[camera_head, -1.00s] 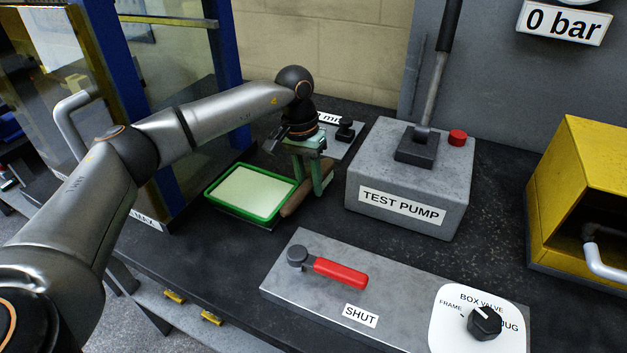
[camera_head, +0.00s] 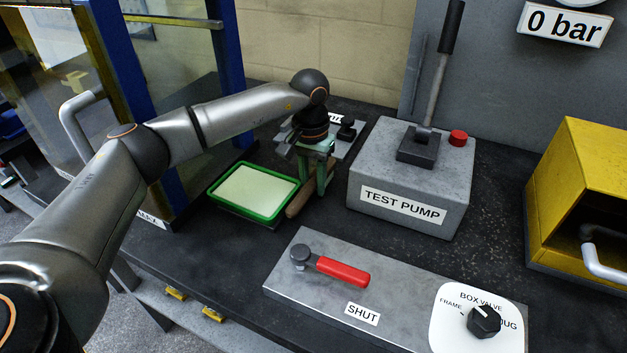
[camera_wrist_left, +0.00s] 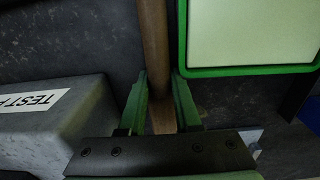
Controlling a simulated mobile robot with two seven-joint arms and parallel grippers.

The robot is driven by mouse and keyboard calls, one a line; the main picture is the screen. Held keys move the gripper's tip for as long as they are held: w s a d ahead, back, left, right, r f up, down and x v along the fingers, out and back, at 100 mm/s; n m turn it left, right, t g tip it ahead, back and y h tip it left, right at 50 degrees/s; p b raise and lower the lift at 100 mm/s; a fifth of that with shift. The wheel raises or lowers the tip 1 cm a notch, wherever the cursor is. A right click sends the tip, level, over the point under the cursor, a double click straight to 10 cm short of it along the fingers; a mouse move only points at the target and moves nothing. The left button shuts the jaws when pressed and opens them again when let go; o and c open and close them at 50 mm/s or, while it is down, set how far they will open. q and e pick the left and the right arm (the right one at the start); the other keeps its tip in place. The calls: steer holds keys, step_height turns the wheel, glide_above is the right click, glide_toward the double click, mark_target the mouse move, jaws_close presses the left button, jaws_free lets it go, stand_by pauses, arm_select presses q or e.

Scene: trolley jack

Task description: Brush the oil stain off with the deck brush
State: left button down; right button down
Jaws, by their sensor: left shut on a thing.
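My left gripper (camera_head: 318,184) points down at the bench, between the green-rimmed tray and the test pump. It is shut on the brown wooden deck brush (camera_head: 297,203), which lies low along the tray's right side. In the left wrist view the brush's wooden handle (camera_wrist_left: 154,40) runs between the green fingers of the left gripper (camera_wrist_left: 160,88). The brush's bristles are hidden. I cannot make out an oil stain on the dark, speckled bench. My right gripper is not in view.
A green-rimmed tray (camera_head: 283,208) with a pale inside is close left of the brush. The grey test pump (camera_head: 404,178) stands to the right. A valve plate with a red lever (camera_head: 342,271) is in front. A yellow box (camera_head: 577,190) stands far right. Bare bench lies between pump and box.

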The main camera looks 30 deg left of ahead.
arm_select(q)
steer(key=shift+w+a+r, duration=0.25)
steer(key=shift+a+r, duration=0.2)
steer(key=shift+r, duration=0.05)
steer(key=shift+s+d, duration=0.15)
steer(key=shift+d, duration=1.35)
step_height(320, 180, up, 7)
steer(key=p, duration=0.5)
steer(key=shift+f, duration=0.1)
